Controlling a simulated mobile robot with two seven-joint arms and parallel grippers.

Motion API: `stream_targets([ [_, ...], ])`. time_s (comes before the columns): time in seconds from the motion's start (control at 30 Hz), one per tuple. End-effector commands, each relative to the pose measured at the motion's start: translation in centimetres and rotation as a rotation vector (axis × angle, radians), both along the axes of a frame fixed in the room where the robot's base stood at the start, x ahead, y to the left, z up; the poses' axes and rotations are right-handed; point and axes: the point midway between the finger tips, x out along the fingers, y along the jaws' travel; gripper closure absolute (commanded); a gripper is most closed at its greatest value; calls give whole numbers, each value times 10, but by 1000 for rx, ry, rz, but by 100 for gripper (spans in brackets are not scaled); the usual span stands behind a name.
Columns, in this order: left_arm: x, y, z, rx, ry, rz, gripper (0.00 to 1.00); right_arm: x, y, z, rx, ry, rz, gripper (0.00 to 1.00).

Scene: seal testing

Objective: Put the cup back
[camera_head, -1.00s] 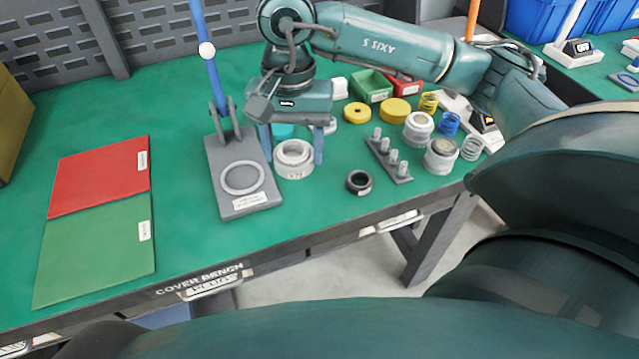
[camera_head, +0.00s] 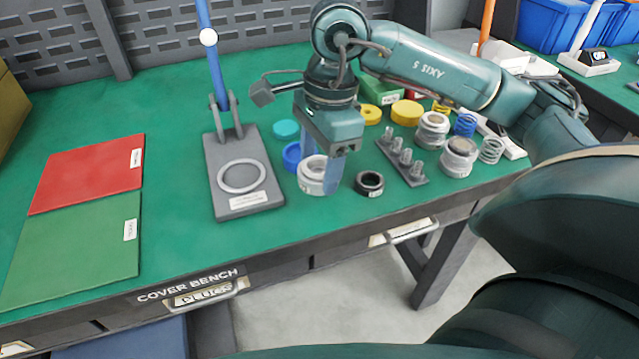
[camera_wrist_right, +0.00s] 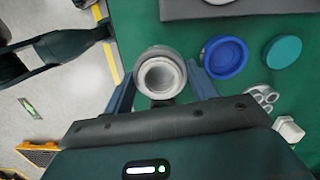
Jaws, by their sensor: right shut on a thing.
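The white-grey round cup (camera_head: 310,176) is between the blue fingers of my right gripper (camera_head: 318,172), left of the black ring. In the right wrist view the cup (camera_wrist_right: 160,74) shows from above with its open, hollow middle, a finger at each side of my gripper (camera_wrist_right: 161,88). The gripper is shut on it. Whether the cup touches the bench or hangs just above it, I cannot tell. A grey stand (camera_head: 245,200) with a pale ring on its plate and a blue lever is left of the cup. My left gripper is not in view.
A black ring (camera_head: 369,184) lies close right of the cup. A blue round cap (camera_head: 291,156) and a teal disc (camera_head: 285,129) lie behind it. A grey peg rack (camera_head: 402,160), white fittings and springs stand further right. Red (camera_head: 88,172) and green (camera_head: 75,250) mats lie left.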

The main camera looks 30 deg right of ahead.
Motion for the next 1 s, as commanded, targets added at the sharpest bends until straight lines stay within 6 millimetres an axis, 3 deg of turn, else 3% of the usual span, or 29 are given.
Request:
stream_targets([
  [0.33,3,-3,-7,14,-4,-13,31,0,-1,-39,-1,0,1,65],
  [0.73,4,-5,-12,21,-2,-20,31,0,0,-44,0,-2,1,65],
  [0.77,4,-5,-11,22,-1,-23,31,0,0,-43,-1,-1,1,41],
  [1.0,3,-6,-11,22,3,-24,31,0,0,-42,-1,-1,1,22],
])
